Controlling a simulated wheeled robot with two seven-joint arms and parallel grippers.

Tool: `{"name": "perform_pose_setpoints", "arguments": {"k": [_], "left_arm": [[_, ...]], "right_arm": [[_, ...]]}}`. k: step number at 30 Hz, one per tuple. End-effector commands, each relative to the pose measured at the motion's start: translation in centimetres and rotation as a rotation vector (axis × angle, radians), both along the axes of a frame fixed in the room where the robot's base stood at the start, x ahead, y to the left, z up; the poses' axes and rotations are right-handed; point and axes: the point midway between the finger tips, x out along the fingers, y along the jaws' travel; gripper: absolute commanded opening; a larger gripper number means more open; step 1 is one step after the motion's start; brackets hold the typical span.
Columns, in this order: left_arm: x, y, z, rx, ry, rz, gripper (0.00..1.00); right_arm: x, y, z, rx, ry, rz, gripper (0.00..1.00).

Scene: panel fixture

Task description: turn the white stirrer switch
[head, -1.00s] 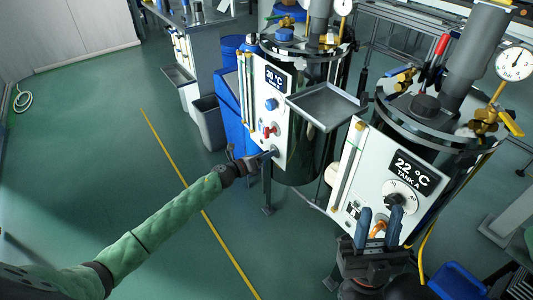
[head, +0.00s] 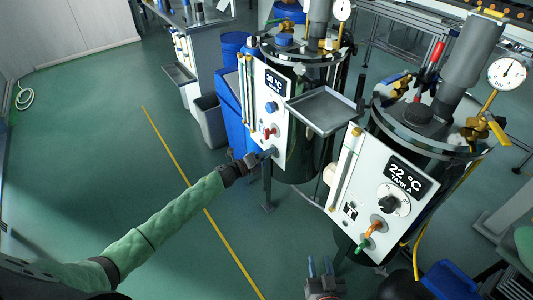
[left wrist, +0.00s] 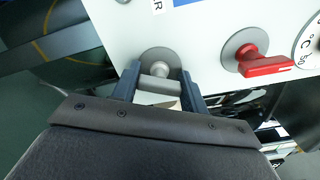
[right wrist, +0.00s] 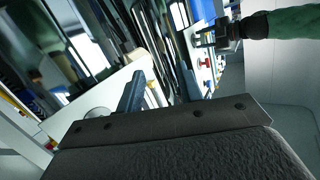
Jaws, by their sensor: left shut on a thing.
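The pale grey-white stirrer switch (left wrist: 157,80) sits on a round mount on the white panel (left wrist: 205,25) of the left tank. Only the end of its label, an "R", shows above it in the left wrist view. My left gripper (left wrist: 158,88) is shut on the switch, one finger on each side. In the head view my left gripper (head: 268,154) is at the lower part of that panel and hides most of the switch. My right gripper (head: 319,266) is open and empty, low in front of the right tank; its fingers also show in the right wrist view (right wrist: 160,92).
A red lever (left wrist: 258,60) is close to the right of the switch. A grey metal tray (head: 326,108) juts out between the tanks. The right tank's panel (head: 355,190) carries a black dial (head: 390,204), an orange lever (head: 377,227) and a green lever (head: 364,244).

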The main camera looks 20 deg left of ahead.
Motion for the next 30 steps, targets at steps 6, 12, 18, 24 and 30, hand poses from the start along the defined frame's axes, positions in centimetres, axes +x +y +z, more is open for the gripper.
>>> {"name": "perform_pose_setpoints", "arguments": {"k": [6, 12, 18, 24, 30], "left_arm": [[0.1, 0.1, 0.2, -0.071, 0.055, 0.002, 0.21], [0.1, 0.1, 0.1, -0.133, 0.106, 0.002, 0.21], [0.1, 0.2, 0.1, -0.187, 0.147, 0.003, 0.21], [0.1, 0.2, 0.1, -0.237, 0.186, 0.004, 0.21], [0.1, 0.3, 0.1, -0.292, 0.229, 0.004, 0.21]], "right_arm": [[-4.3, -0.4, -9.0, -0.062, 0.292, 0.024, 0.36], [-9.4, -1.0, -16.0, -0.11, 0.535, 0.049, 0.36], [-13.7, -1.6, -20.1, -0.142, 0.708, 0.066, 0.36], [-13.4, -1.6, -19.3, -0.141, 0.701, 0.066, 0.36], [-13.4, -1.5, -18.5, -0.141, 0.701, 0.067, 0.36]]}}
